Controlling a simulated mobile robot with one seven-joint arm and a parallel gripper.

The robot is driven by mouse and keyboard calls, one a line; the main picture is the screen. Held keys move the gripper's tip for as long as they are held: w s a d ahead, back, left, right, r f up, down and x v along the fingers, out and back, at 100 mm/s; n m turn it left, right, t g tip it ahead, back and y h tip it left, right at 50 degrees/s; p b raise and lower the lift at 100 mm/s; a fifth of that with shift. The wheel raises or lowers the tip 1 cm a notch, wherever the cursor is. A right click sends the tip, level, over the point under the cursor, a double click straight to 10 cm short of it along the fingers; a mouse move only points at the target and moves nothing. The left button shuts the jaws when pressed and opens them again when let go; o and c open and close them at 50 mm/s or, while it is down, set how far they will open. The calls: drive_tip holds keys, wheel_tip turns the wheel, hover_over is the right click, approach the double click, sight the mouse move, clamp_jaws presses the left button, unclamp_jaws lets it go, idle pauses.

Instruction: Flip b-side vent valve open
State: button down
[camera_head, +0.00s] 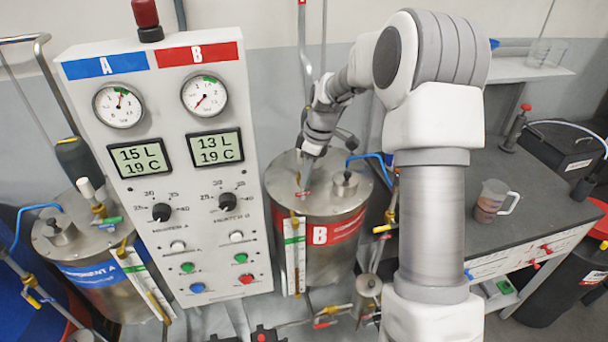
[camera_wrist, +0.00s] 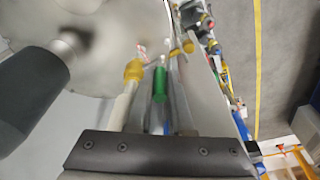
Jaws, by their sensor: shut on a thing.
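The B tank (camera_head: 330,228) is a steel drum with a red B band. My gripper (camera_head: 304,178) points down at the front left of its lid (camera_head: 333,197). It is shut on the b-side vent valve, whose handle is mostly hidden by the fingers. A small red-and-white piece (camera_head: 303,193) shows just below the fingertips. The blurred wrist view shows the pale lid (camera_wrist: 105,35), a yellow fitting (camera_wrist: 134,70) and a green handle-like piece (camera_wrist: 160,84). The valve's exact angle cannot be told.
The control panel (camera_head: 170,130) with gauges stands close to the left of my gripper. The A tank (camera_head: 105,250) is farther left. A blue hose (camera_head: 362,157) and a lid fitting (camera_head: 345,182) are to the right. A workbench (camera_head: 470,225) with a jug (camera_head: 492,203) stands right.

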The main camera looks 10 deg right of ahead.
idle(0.3)
drive_tip(key=c, duration=1.1)
unclamp_jaws()
drive_tip(key=b+v, duration=0.1)
drive_tip(key=v, duration=1.6)
drive_tip(key=shift+d+r, duration=0.25)
